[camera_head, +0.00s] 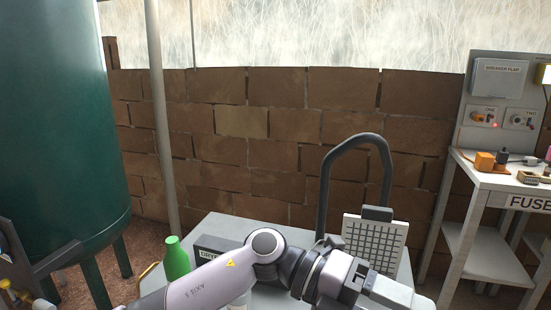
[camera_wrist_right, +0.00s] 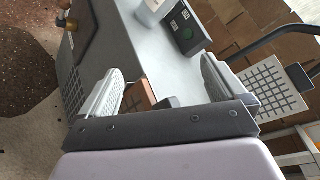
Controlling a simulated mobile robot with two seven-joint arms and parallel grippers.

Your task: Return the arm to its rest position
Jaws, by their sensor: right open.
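My arm crosses the bottom middle of the head view, bent at a round joint, and its pale gripper end (camera_head: 395,291) lies in front of and below the white grid panel (camera_head: 373,243). In the right wrist view my right gripper (camera_wrist_right: 160,85) is open, its two pale ribbed fingers wide apart. A brown block (camera_wrist_right: 139,96) shows between the fingers, above the grey bench top; I cannot tell whether anything touches it. The grid panel also shows close beyond the right finger (camera_wrist_right: 272,92). My left gripper is not in view.
A green bottle (camera_head: 176,258) stands beside the labelled dark box (camera_head: 212,250) on the grey bench. A dark curved pipe (camera_head: 354,138) arches behind the grid panel. A green tank (camera_head: 55,110) stands left, and a fuse bench (camera_head: 490,176) right. A brick wall (camera_head: 240,150) closes the back.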

